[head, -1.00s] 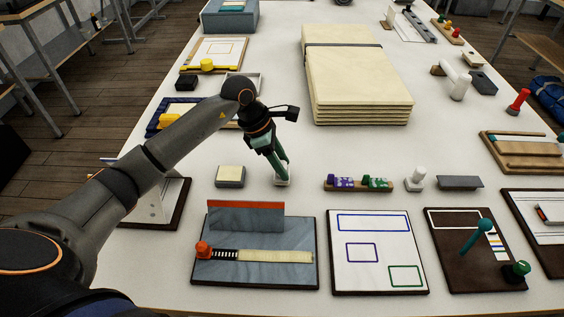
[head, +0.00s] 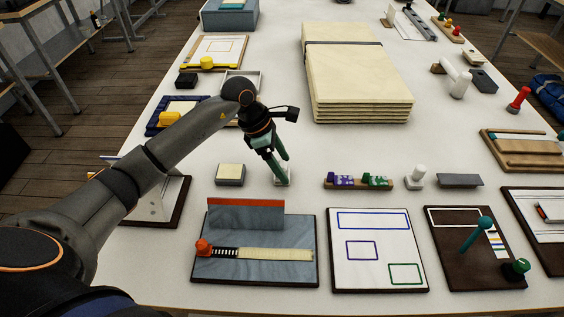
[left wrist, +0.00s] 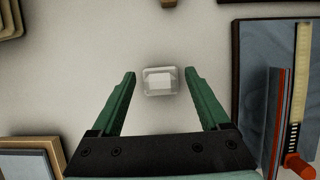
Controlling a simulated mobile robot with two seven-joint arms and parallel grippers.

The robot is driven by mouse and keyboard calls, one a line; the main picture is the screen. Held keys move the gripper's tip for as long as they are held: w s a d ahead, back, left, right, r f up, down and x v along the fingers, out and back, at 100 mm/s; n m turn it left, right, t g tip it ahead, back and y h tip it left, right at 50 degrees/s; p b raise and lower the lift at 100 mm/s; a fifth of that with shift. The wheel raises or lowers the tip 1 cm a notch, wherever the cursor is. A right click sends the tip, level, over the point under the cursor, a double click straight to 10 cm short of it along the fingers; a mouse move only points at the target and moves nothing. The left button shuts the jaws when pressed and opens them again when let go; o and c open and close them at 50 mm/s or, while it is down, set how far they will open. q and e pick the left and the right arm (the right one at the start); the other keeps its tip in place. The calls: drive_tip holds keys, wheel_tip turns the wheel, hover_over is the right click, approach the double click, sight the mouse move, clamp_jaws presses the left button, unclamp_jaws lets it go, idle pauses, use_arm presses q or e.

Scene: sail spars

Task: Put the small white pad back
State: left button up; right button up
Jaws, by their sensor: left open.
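The small white pad (head: 284,182) is a little pale block on the white table, partly hidden by my fingers in the head view. In the left wrist view the pad (left wrist: 160,81) shows as a rounded square with a brighter middle. My left gripper (head: 281,171) points down over it. In the left wrist view my left gripper (left wrist: 160,76) is open, with one green finger on each side of the pad and a gap on both sides. My right gripper is in no view.
A grey block with a cream top (head: 230,174) stands just left of my gripper. A slate board with an orange-edged upright (head: 255,270) lies in front. A rack with purple and green pieces (head: 358,184) is to the right. Stacked cream panels (head: 358,85) lie behind.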

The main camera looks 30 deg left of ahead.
use_arm(q)
drive_tip(key=v, duration=1.2)
drive_tip(key=shift+b, duration=0.35)
drive_tip(key=shift+r, duration=0.1)
